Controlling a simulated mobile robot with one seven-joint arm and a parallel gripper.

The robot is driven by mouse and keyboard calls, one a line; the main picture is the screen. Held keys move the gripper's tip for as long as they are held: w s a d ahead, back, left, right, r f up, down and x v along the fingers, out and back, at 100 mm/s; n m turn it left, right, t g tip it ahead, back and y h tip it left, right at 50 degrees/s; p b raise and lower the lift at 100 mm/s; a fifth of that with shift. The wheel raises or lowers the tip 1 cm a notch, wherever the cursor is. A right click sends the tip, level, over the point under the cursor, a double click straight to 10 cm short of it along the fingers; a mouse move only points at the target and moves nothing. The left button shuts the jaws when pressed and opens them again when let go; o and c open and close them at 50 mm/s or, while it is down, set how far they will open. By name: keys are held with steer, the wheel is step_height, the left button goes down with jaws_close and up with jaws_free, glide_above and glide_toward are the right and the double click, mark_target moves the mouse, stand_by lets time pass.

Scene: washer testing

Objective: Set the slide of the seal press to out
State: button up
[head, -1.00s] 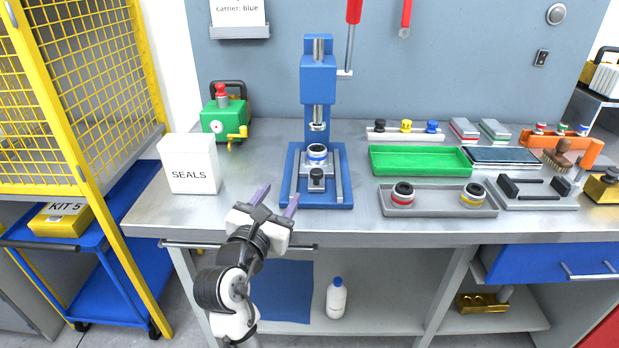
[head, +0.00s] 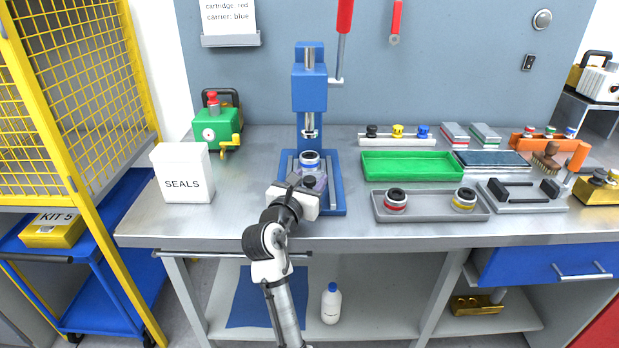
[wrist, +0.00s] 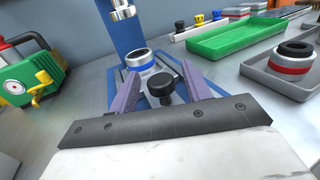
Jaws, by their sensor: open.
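The blue seal press (head: 310,95) stands on the bench, with its red-handled lever up on the right. Its slide lies at the base between grey rails and carries a white-and-blue ringed part (head: 310,162); this part also shows in the wrist view (wrist: 139,60). At the slide's front is a black knob (wrist: 160,77). My gripper (wrist: 158,92) is open, its two purple fingers on either side of the knob. It is close to the knob; I cannot tell if a finger touches it. In the head view my gripper (head: 307,186) hides the front of the slide.
A white SEALS box (head: 182,172) and a green pump (head: 216,128) stand left of the press. A green tray (head: 412,166) and a grey tray (head: 430,208) with two ringed parts lie to the right. Bare bench lies between the SEALS box and the press.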

steer(key=shift+w+d, duration=0.15)
steer(key=shift+w, duration=0.2)
steer(key=shift+c, duration=0.3)
jaws_close()
